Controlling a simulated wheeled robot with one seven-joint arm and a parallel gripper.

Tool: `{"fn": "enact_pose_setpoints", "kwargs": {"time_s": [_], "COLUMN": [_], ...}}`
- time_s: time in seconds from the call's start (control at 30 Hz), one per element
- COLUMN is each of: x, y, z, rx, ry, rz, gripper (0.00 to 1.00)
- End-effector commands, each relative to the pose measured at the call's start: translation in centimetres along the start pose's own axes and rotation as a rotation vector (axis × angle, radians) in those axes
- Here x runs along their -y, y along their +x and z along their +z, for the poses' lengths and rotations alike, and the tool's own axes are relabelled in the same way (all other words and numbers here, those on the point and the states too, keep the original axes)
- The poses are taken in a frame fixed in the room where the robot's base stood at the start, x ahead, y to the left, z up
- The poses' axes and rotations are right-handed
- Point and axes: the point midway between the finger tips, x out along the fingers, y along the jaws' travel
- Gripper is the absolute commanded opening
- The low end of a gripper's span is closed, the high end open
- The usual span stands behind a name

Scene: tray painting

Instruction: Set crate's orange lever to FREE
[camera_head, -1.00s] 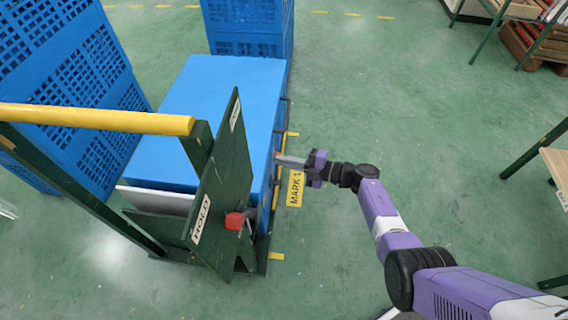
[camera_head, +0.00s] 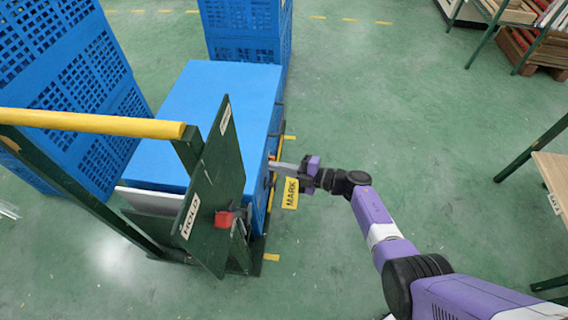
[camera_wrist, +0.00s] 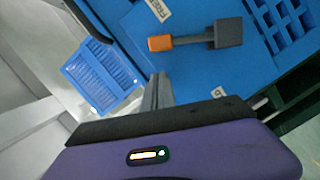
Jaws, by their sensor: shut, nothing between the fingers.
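The blue crate (camera_head: 222,105) sits on a cart in the head view; its blue face also shows in the wrist view (camera_wrist: 190,65). In the wrist view the lever's orange end (camera_wrist: 160,43) points left from a dark shaft and grey block (camera_wrist: 229,32). A FREE label (camera_wrist: 157,10) lies just above the orange end. A second label (camera_wrist: 219,92), cut off by my gripper body, lies lower right. My gripper (camera_wrist: 157,90) is shut and empty, its fingertips below the orange end in the picture. In the head view my gripper (camera_head: 274,166) is at the crate's right side; contact cannot be told.
A green board (camera_head: 218,185) on the cart carries a HOLD label (camera_head: 190,216) and a red knob (camera_head: 224,218). A yellow cart handle (camera_head: 90,122) and stacked blue crates (camera_head: 75,75) stand left. A table (camera_head: 553,175) stands right. Floor between is clear.

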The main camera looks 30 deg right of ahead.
Motion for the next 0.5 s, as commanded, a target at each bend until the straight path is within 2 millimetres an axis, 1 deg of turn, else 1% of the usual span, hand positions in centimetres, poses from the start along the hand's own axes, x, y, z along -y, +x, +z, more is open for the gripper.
{"fn": "enact_pose_setpoints", "kwargs": {"time_s": [0.03,0.07,0.13,0.5], "x": [-0.5,-0.6,-0.6,-0.6], "y": [0.5,0.7,-0.6,-6.9], "z": [-0.9,-1.3,-0.9,-1.0], "rx": [-0.003,-0.004,0.002,0.0], "ry": [0.001,0.001,0.001,0.001], "rz": [-0.002,-0.003,0.001,0.0], "gripper": [0.0,0.0,0.0,0.0]}}
